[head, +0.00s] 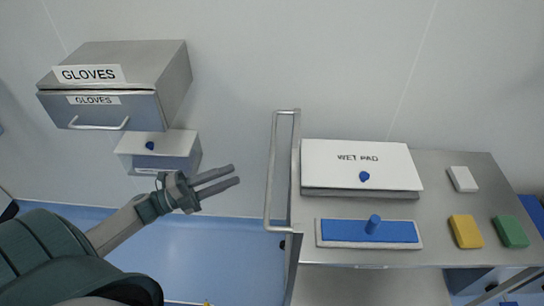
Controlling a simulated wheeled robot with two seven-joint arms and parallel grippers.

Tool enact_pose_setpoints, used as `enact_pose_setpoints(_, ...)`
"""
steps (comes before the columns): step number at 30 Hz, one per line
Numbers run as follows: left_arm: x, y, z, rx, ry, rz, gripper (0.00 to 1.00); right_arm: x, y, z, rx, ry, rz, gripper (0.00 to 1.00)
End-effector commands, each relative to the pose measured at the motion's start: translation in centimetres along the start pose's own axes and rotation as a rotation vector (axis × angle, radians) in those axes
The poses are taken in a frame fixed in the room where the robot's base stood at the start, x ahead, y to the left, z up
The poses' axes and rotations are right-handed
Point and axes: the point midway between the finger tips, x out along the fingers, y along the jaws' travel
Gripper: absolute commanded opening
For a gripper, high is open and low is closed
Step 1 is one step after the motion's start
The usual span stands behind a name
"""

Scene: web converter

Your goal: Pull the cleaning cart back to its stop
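The cleaning cart (440,205) has a steel top and stands at the right of the head view, against or near the wall. Its upright bar handle (271,172) is on the cart's left end. My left gripper (236,175) is left of the handle, apart from it. Its two fingers point toward the handle with a gap between them, and nothing is held. My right gripper is not in the head view. No stop for the cart can be made out.
On the cart are a WET PAD box (320,170), a blue pad with a knob (400,232), a white block (463,179), a yellow sponge (466,231) and a green sponge (511,231). A GLOVES cabinet (170,85) and a smaller box (180,145) are on the wall. Blue floor (225,255) shows left of the cart.

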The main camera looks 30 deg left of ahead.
Motion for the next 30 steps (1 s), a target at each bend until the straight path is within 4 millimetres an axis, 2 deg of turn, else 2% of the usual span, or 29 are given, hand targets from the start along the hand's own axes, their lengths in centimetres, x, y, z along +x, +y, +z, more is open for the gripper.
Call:
enact_pose_setpoints(1, 1.0, -0.4, 0.0, 0.0, 0.001, -0.004, 0.31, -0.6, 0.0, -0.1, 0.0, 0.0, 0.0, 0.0)
enact_pose_setpoints(18, 10.9, -0.4, 0.0, 0.001, 0.0, -0.002, 0.31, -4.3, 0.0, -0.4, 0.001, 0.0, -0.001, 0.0)
enact_pose_setpoints(24, 13.0, -0.2, 0.0, 0.0, 0.0, -0.001, 0.31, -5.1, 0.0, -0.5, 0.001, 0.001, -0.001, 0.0)
enact_pose_setpoints(30, 13.7, 0.0, 0.0, 0.0, 0.001, 0.0, 0.31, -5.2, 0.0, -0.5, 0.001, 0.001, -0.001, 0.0)
